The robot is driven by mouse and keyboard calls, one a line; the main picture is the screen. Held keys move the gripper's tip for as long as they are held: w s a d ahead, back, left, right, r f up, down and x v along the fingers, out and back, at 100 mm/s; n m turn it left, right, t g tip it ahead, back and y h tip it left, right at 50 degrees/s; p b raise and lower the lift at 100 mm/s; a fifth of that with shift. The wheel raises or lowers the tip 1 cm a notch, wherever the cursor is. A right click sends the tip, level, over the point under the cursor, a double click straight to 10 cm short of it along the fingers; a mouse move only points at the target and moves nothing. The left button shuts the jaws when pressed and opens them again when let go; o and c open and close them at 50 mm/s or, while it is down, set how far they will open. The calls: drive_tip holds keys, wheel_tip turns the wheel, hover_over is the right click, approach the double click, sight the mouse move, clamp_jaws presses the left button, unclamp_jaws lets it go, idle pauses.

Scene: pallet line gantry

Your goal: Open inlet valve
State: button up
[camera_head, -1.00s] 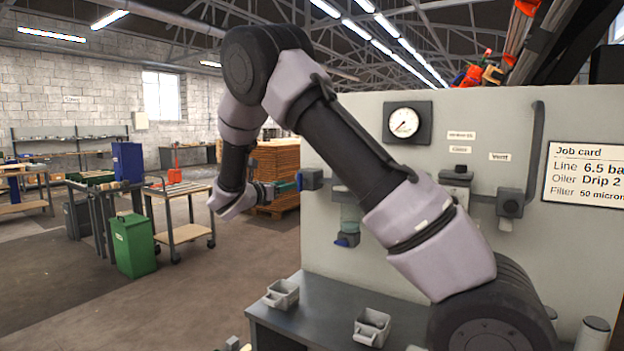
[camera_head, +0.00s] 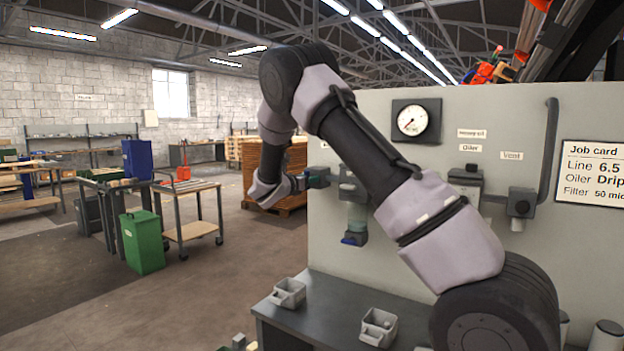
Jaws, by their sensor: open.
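At the left edge of the grey panel (camera_head: 440,260) is a small dark blue-grey block (camera_head: 319,177), which seems to be the inlet valve; no label is readable on it. Its handle cannot be made out. My gripper (camera_head: 300,183) is open and small in the view, just left of this block. I cannot tell whether the fingers touch it or stand around it. The filter bowl (camera_head: 356,218) with a blue piece at its bottom hangs right of the block, partly behind my arm. The pressure gauge (camera_head: 412,120) is at the panel's top.
The oiler (camera_head: 465,178) and the vent fitting (camera_head: 521,203) are to the right on the panel, beside a job card (camera_head: 594,174). Two small grey bins (camera_head: 289,293) (camera_head: 378,327) stand on the dark bench (camera_head: 330,312) below.

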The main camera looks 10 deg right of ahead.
clamp_jaws()
drive_tip(key=shift+m, duration=0.4)
drive_tip(key=shift+s+d+f+m, duration=0.1)
drive_tip(key=shift+m, duration=2.75)
drive_tip(key=shift+s+d+f+m, duration=0.1)
drive_tip(key=shift+f+m, duration=0.05)
drive_tip(key=shift+m, duration=2.65)
drive_tip(key=shift+s+d+f+m, duration=0.1)
drive_tip(key=shift+m, duration=2.75)
